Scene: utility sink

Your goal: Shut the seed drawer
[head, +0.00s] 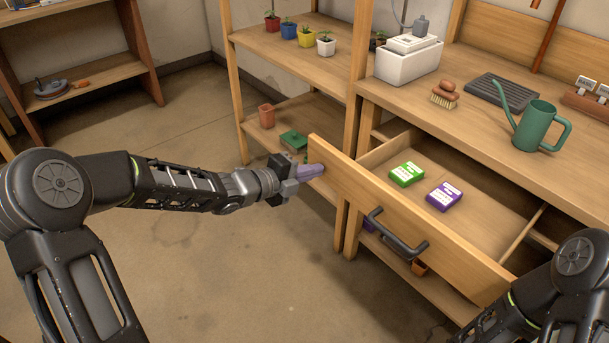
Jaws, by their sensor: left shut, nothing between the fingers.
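The seed drawer (365,196) is a wooden drawer pulled out from under the bench, with a dark bar handle (396,235) on its front. A green seed packet (406,174) and a purple seed packet (443,196) lie inside it. My left gripper (312,172) is shut and empty, its fingertips at the left end of the drawer front. I cannot tell whether they touch it. My right arm comes in at the lower right, in front of the drawer's right end; its gripper is not in view.
The bench top (452,122) holds a green watering can (536,127), a brush (445,95), a dark tray (502,92) and a white basin (408,62). A shelf with small potted plants (289,30) stands left of the bench. The floor at left is clear.

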